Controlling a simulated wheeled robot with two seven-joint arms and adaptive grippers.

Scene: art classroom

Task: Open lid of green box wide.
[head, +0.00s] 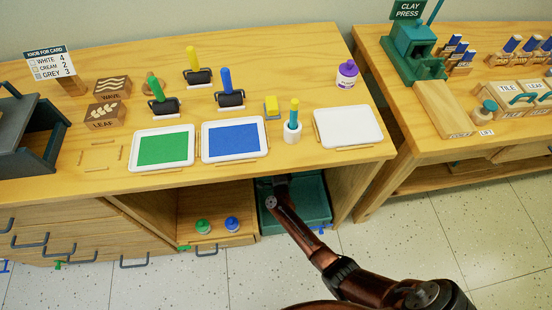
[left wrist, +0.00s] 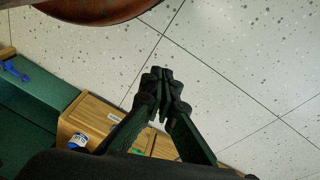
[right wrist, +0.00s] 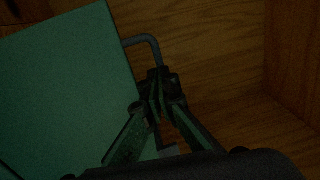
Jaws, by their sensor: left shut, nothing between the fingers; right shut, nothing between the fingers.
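The green box (head: 318,214) stands in the open compartment under the tabletop, partly hidden by my right arm and the table edge. Its inside seems to show from above. In the right wrist view a flat green panel (right wrist: 65,90), seemingly its lid, has a grey bar handle (right wrist: 148,42) at its right edge. I cannot tell the lid's angle. My right gripper (right wrist: 157,82) is shut and empty, close to the panel's edge and below the handle in the picture. My left gripper (left wrist: 160,78) is shut and empty over the floor, with the green box (left wrist: 40,105) at left.
A wooden drawer (head: 215,222) left of the box holds a green-capped jar (head: 203,227) and a blue-capped jar (head: 232,224). The tabletop above carries paint trays, rollers and a white tray (head: 348,126). Compartment walls enclose the box closely. The floor in front is clear.

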